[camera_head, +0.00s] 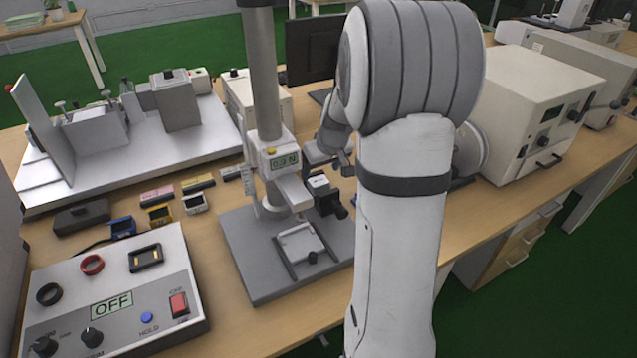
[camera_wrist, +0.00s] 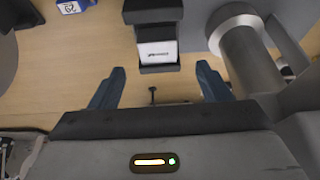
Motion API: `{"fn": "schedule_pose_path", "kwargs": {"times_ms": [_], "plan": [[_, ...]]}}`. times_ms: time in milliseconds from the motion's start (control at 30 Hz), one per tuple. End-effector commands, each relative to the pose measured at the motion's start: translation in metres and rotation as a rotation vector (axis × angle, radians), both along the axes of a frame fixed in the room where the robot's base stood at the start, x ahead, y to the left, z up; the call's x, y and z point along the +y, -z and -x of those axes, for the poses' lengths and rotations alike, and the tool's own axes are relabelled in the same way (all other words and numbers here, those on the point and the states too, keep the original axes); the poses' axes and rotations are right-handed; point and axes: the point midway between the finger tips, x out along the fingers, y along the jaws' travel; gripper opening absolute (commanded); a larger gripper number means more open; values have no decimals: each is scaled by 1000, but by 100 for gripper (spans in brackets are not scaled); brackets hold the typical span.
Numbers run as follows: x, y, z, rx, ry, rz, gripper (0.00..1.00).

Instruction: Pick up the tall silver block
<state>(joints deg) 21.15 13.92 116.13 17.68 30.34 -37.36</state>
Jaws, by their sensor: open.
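Two small silver blocks are in the head view. One silver block (camera_head: 195,203) stands at the right end of a row with a yellow block (camera_head: 160,214) and a blue block (camera_head: 122,228). The other, longer silver block (camera_head: 232,173) lies behind it, by a pink block (camera_head: 157,195) and another yellow block (camera_head: 198,182). I cannot tell for sure which is the tall one. My gripper (camera_wrist: 160,66) is open in the wrist view, with no silver block between its fingers.
A test stand (camera_head: 267,90) with a grey base rises close to my gripper; a black fixture with a white label (camera_wrist: 157,52) sits ahead of my fingers. A control box (camera_head: 110,290) is front left, a white platform (camera_head: 120,165) behind the blocks, a beige instrument (camera_head: 530,110) at right.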

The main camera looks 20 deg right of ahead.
Motion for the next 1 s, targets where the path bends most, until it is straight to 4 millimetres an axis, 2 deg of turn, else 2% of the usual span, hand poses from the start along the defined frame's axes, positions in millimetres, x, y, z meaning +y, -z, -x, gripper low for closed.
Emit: {"fn": "schedule_pose_path", "kwargs": {"times_ms": [333,667,1000], "plan": [[-2,47,-12,2,3,-1,71],[-3,53,-14,0,4,1,71],[-3,53,-14,0,4,0,43]]}}
